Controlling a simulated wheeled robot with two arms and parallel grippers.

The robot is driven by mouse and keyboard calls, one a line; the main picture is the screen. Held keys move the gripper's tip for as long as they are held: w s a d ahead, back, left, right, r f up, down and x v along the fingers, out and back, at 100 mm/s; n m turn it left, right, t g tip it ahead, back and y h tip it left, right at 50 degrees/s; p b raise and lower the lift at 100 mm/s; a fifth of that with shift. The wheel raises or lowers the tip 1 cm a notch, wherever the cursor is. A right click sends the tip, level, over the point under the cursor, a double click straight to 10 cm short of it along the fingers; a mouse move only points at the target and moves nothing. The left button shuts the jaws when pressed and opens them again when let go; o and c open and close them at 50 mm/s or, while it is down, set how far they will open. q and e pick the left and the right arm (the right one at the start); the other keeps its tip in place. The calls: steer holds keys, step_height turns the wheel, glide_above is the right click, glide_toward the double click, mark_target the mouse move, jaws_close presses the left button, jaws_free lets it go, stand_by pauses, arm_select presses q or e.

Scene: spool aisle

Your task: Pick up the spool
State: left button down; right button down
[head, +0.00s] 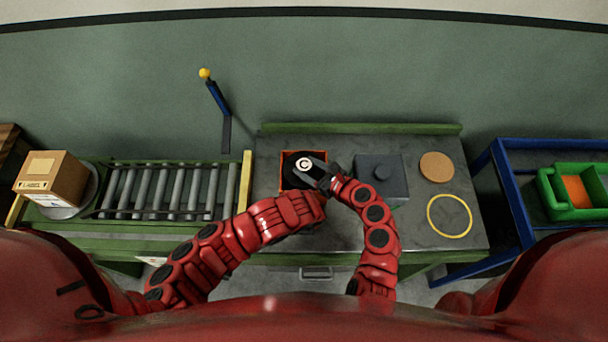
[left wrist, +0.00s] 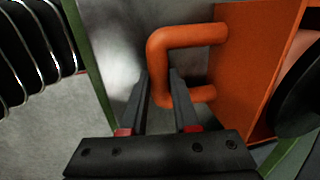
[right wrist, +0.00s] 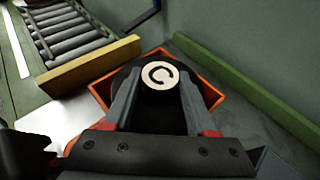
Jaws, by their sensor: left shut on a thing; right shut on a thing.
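The spool (head: 293,170) is black with a white disc marked C on top. It sits in an open orange box (head: 303,153) on the grey bench. My right gripper (head: 324,175) is over the box and shut on the spool's top; in the right wrist view its fingers (right wrist: 158,88) flank the spool's white disc (right wrist: 160,76). My left gripper (left wrist: 162,76) is shut on the orange handle (left wrist: 188,38) on the box's side, in the left wrist view. In the head view the left arm hides that handle. How deep the spool sits cannot be told.
A grey block (head: 382,176), a cork disc (head: 437,166) and a yellow ring (head: 450,215) lie right of the box. A roller conveyor (head: 165,190) with a yellow end bar (head: 246,183) is left. A green bin (head: 582,212) stands far right. A green ledge (head: 360,129) runs behind.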

steer(key=shift+r, duration=0.1)
stand_by(0.3)
step_height(320, 180, up, 18)
stand_by(0.5)
arm_select(q)
steer(key=c, duration=0.6)
jaws_free()
steer(key=shift+s+r, duration=0.35)
steer(key=shift+r, duration=1.6)
steer(key=shift+s+r, duration=0.35)
steer(key=shift+r, duration=1.65)
steer(key=shift+s+r, duration=0.35)
steer(key=shift+r, duration=1.6)
